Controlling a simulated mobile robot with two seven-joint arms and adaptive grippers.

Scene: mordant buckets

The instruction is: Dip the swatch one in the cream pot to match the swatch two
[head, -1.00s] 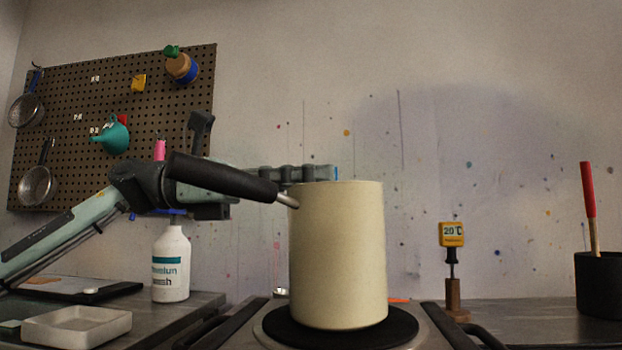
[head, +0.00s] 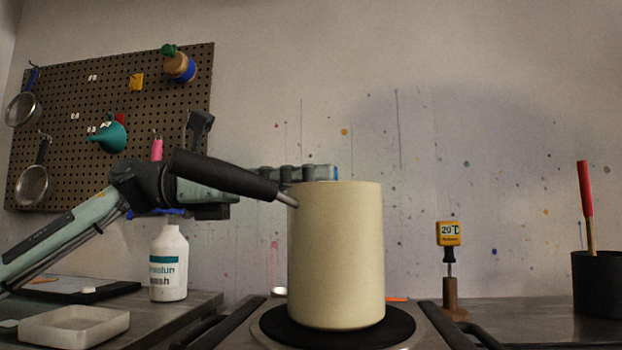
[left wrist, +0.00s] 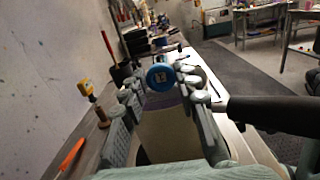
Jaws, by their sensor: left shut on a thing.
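The cream pot (head: 336,260) stands upright on a black burner, its dark handle pointing left. My left gripper (head: 322,173) is level with the pot's rim at the back. I cannot identify swatch two. My right gripper is out of view.
A yellow thermometer (head: 449,234) on a wooden stand and a black container (head: 597,285) with a red-handled tool are right of the pot. A white bottle (head: 169,264) and a shallow white tray (head: 75,326) are left. An orange tool (left wrist: 70,156) lies by the wall.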

